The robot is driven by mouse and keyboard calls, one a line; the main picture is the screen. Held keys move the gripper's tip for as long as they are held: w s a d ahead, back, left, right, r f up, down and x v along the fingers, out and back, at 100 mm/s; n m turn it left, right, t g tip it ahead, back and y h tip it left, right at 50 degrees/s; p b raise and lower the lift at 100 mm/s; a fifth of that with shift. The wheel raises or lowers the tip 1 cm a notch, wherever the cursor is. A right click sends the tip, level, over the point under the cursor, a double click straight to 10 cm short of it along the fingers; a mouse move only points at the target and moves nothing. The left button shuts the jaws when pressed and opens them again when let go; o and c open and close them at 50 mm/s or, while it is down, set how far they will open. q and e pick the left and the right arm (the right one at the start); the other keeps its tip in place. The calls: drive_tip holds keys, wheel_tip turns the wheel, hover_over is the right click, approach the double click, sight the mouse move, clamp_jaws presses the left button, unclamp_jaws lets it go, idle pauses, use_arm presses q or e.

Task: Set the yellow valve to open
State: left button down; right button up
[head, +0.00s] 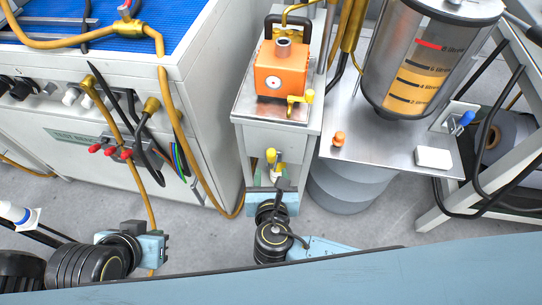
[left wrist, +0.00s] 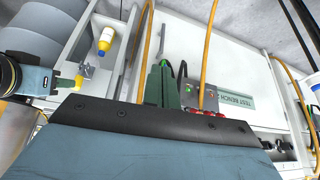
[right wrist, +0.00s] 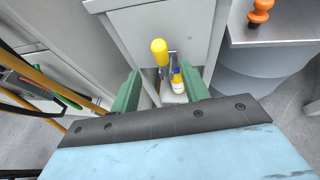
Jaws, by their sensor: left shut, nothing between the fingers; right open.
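The yellow valve handle (head: 270,156) is on the front of the narrow grey cabinet under the orange pump. In the right wrist view its rounded yellow knob (right wrist: 159,50) stands out toward the camera, by a small metal fitting. It also shows in the left wrist view (left wrist: 79,81). My right gripper (right wrist: 162,88) is open and empty, its green fingers either side of the line toward the knob. I cannot tell whether the knob is between them. My left gripper (left wrist: 160,80) is shut and empty, in front of the test bench.
A yellow-and-white bottle (left wrist: 104,40) is close to the valve. The orange pump (head: 280,72) with a yellow crank (head: 302,98) stands on the cabinet top. A steel shelf (head: 385,145) is right of it. The test bench (head: 100,150) with hoses is left; the floor between is clear.

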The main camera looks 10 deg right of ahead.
sight(271, 158)
drive_tip(key=b+x, duration=0.2)
drive_tip(key=x, duration=0.2)
drive_tip(key=shift+w+d+f, duration=0.1)
drive_tip(key=shift+w+f, duration=0.15)
drive_tip(key=shift+w, duration=0.05)
drive_tip(key=b+x, duration=0.2)
drive_tip(key=x, duration=0.2)
drive_tip(key=shift+w, duration=0.15)
use_arm(q)
drive_tip(key=w+d+r+t+h, duration=0.2)
drive_tip(key=w+d+r+t, duration=0.1)
drive_tip(key=w+r+t, duration=0.2)
drive_tip(key=w+d+r+t+h, duration=0.2)
drive_tip(key=w+r+t, duration=0.3)
drive_tip(key=r, duration=0.5)
drive_tip(key=shift+w+d+m+t, duration=0.2)
drive_tip(key=shift+d+m+t, duration=0.3)
drive_tip(key=shift+t, duration=0.8)
use_arm(e)
drive_tip(key=shift+w, duration=0.3)
use_arm(q)
drive_tip(key=shift+d, duration=0.1)
use_arm(e)
clamp_jaws()
